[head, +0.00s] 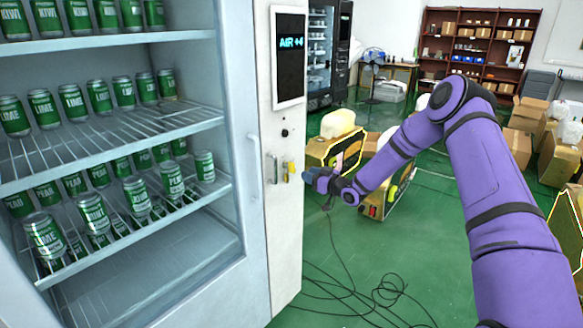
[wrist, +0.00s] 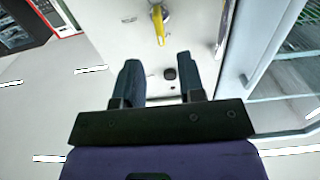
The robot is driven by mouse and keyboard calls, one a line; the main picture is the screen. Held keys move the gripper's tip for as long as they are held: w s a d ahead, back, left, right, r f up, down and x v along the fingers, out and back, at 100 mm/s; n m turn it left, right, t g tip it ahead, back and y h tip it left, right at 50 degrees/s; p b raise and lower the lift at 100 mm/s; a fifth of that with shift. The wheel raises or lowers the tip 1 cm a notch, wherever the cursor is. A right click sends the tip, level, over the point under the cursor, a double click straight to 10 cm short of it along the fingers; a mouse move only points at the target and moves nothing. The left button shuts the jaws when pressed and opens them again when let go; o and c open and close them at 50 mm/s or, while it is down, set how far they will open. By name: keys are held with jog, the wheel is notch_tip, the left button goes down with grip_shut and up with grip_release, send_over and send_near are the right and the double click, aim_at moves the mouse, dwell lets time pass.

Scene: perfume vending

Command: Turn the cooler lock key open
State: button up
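The yellow key (head: 290,168) sits in the lock on the white side panel of the cooler (head: 256,120). In the wrist view the key (wrist: 158,24) hangs from a round metal lock, just beyond my fingertips. My gripper (wrist: 158,64) is open, with its two dark fingers apart and nothing between them. In the head view my gripper (head: 308,178) is just right of the key, in front of the panel. The two appear apart.
A small black knob (head: 285,132) is on the panel above the lock. The cooler's glass door (head: 105,140) is on the left, with shelves of green cans behind it. Boxes (head: 335,148) stand on the floor behind my arm, and black cables (head: 375,295) lie on the green floor.

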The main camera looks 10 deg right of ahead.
aim_at(295, 168)
jog(key=x, duration=0.9)
grip_shut()
